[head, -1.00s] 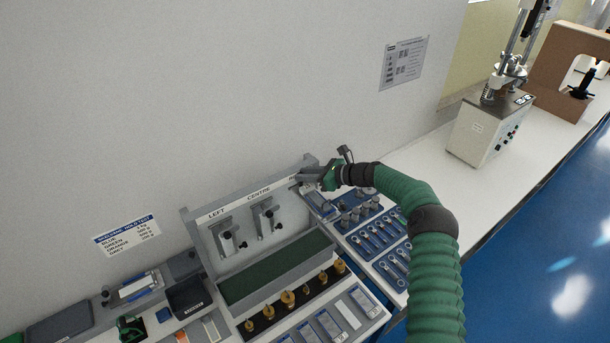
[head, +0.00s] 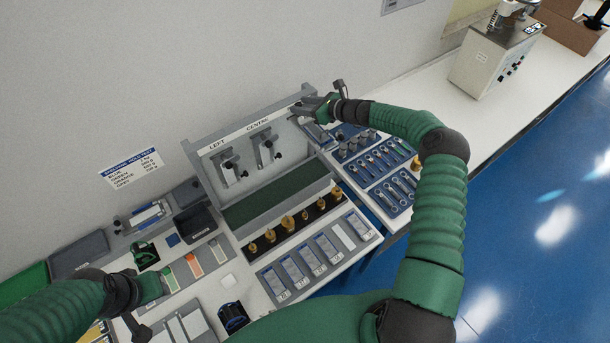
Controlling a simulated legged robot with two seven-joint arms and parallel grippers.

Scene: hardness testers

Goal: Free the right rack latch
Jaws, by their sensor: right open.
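The grey rack (head: 195,165) stands against the wall, with LEFT and CENTRE lettered on its top rail. The left latch (head: 230,171) and centre latch (head: 265,149) are metal plates with black knobs on the rack's upright panel. My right gripper (head: 304,110) is open at the rack's right end, in front of the place to the right of the centre latch. It hides the right latch and the label there, so I cannot tell whether it touches the latch. My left gripper (head: 146,308) is at the lower left, far from the rack; its jaws are unclear.
Several brass pieces (head: 287,224) stand on a black strip below the rack's green trough (head: 275,195). Blue trays (head: 384,165) of tools lie to the right, under my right arm. Grey bins (head: 194,223) are at left. A boxy tester (head: 490,62) stands farther along the bench.

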